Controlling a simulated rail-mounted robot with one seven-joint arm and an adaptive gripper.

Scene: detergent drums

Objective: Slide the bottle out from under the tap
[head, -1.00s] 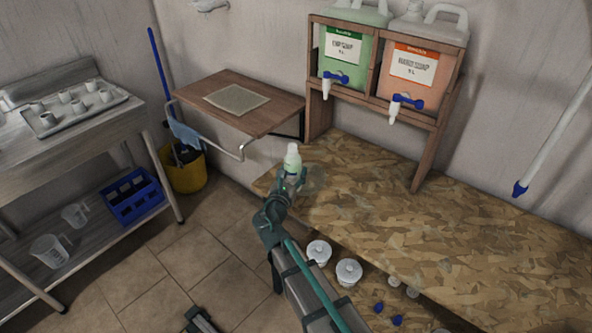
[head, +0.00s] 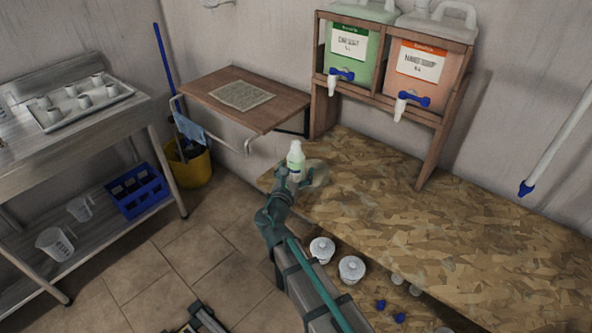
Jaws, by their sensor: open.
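A small white bottle (head: 296,158) with a green label stands upright near the left end of the chipboard bench (head: 420,225). My gripper (head: 291,178) is open at the bottle's lower part, which its fingers partly hide. I cannot tell whether the fingers touch it. The green soap container's tap (head: 337,80), with a blue handle, hangs from the wooden rack above and to the right of the bottle. The orange container's tap (head: 405,104) is further right. The bottle stands clear of the spot below either tap.
A greyish patch (head: 318,174) marks the bench right of the bottle. A wooden wall shelf (head: 285,98) with a mat lies behind left. White lidded tubs (head: 351,268) sit below the bench. The bench to the right is clear.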

